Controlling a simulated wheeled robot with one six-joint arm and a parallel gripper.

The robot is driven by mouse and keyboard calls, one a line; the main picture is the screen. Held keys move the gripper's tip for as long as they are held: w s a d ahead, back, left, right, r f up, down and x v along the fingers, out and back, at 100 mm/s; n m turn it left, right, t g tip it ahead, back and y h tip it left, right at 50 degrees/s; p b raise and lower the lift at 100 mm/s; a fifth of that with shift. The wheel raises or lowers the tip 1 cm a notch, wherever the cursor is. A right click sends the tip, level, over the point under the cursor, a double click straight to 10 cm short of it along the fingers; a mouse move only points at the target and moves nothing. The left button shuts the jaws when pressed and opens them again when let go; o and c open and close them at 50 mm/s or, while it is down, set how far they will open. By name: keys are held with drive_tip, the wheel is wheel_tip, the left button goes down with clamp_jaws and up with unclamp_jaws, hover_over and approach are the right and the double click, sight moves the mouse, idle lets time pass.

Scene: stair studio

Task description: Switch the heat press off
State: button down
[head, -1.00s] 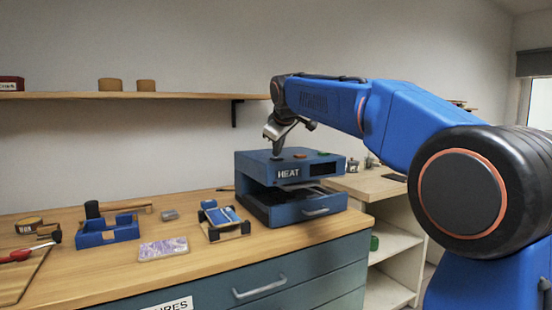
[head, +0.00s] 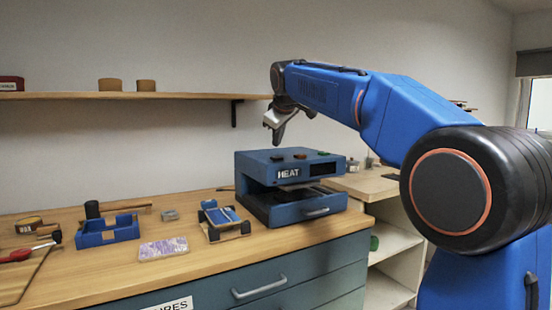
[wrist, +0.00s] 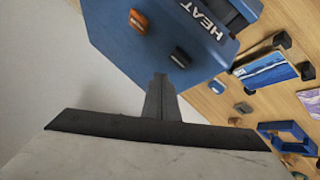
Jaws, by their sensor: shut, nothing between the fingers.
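The blue heat press (head: 268,176), lettered HEAT, stands on the wooden counter with a gap between its upper and lower parts. On its top are a dark button (head: 277,158), a reddish-brown one (head: 300,156) and a green one (head: 323,153). The wrist view shows the press top (wrist: 120,50) with the black button (wrist: 179,57) and the orange one (wrist: 138,20); the green one is not seen there. My gripper (head: 279,141) is shut and empty, just above the dark button and apart from it. Its fingertips (wrist: 160,78) also show in the wrist view. The front display (head: 322,169) looks dark.
Left of the press are a blue-and-black fixture (head: 222,218), a patterned flat piece (head: 163,249) and a blue open holder (head: 108,231). A shelf (head: 180,96) runs along the wall above.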

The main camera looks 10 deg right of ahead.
drive_tip(key=shift+r, duration=1.95)
drive_tip(key=m+g, duration=0.1)
drive_tip(key=m, duration=0.1)
approach(277, 158)
drive_tip(key=s+d+f, duration=0.3)
drive_tip(key=s+d+f+m+g, duration=0.1)
drive_tip(key=s+d+f+m, duration=0.15)
drive_tip(key=s+f, duration=1.05)
drive_tip(key=s+d+f+m+g, duration=0.1)
drive_tip(key=s+f+m, duration=0.3)
drive_tip(key=s+f, duration=2)
drive_tip(key=s+g, duration=0.1)
drive_tip(key=s, duration=0.2)
drive_tip(key=shift+d, duration=0.4)
